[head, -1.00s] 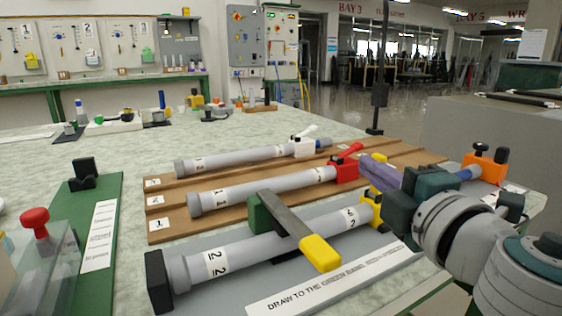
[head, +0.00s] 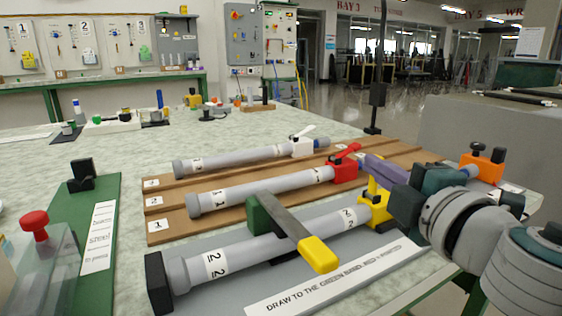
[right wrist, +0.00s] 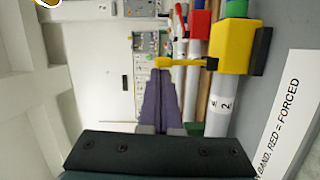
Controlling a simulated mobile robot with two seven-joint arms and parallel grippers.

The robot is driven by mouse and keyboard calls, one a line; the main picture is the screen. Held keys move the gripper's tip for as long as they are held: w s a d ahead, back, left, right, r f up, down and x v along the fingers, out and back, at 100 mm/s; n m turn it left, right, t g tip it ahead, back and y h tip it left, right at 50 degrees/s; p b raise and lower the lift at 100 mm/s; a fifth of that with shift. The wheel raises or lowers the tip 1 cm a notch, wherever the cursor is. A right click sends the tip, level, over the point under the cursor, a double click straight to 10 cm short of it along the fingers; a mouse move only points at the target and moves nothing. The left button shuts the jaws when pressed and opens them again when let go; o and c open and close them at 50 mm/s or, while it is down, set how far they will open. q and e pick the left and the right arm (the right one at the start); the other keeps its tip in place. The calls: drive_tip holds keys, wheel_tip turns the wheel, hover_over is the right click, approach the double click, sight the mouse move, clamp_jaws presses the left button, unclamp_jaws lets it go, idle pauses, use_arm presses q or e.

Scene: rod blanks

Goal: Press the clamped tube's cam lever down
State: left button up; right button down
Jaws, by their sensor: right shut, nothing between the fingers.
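The clamped tube (head: 290,236) is grey, labelled 2, and lies in the front fixture. Its yellow collar (head: 374,211) is at the right end. The yellow cam lever (head: 374,187) stands up from that collar. In the right wrist view the lever (right wrist: 185,62) sticks out from the yellow collar (right wrist: 232,47), its rounded end just beyond my fingertips. My right gripper (head: 370,163) is shut and empty, its purple fingers beside the lever's upper end. I cannot tell whether they touch. My left gripper is out of view.
A green clamp (head: 258,213) with a yellow-tipped grey bar (head: 290,228) crosses the tube. Behind, a wooden rack (head: 165,203) holds two tubes with a red collar (head: 343,171) and a white collar (head: 303,147). An orange clamp (head: 484,164) stands beyond my right wrist.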

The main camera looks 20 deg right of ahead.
drive_tip(key=shift+d+r+m+p, duration=0.15)
drive_tip(key=shift+d+m+p, duration=0.1)
drive_tip(key=shift+m+p, duration=0.15)
drive_tip(key=d+m+p, duration=0.1)
drive_tip(key=m+p, duration=0.1)
drive_tip(key=d+m+g+y+p, duration=0.1)
drive_tip(key=d+m+p, duration=0.1)
drive_tip(key=m+p, duration=0.1)
drive_tip(key=d+m+g+y+p, duration=0.1)
drive_tip(key=d+m+p, duration=0.1)
drive_tip(key=m, duration=0.1)
drive_tip(key=shift+w+d+f+p, duration=0.15)
drive_tip(key=shift+w+f+p, duration=0.05)
drive_tip(key=shift+f+p, duration=0.1)
drive_tip(key=shift+f+m, duration=0.2)
drive_tip(key=shift+m, duration=0.1)
wheel_tip(320, 180, up, 5)
drive_tip(key=p, duration=0.4)
drive_tip(key=f+p+v, duration=0.1)
drive_tip(key=p+v, duration=0.1)
drive_tip(key=v, duration=0.8)
drive_tip(key=shift+a, duration=0.35)
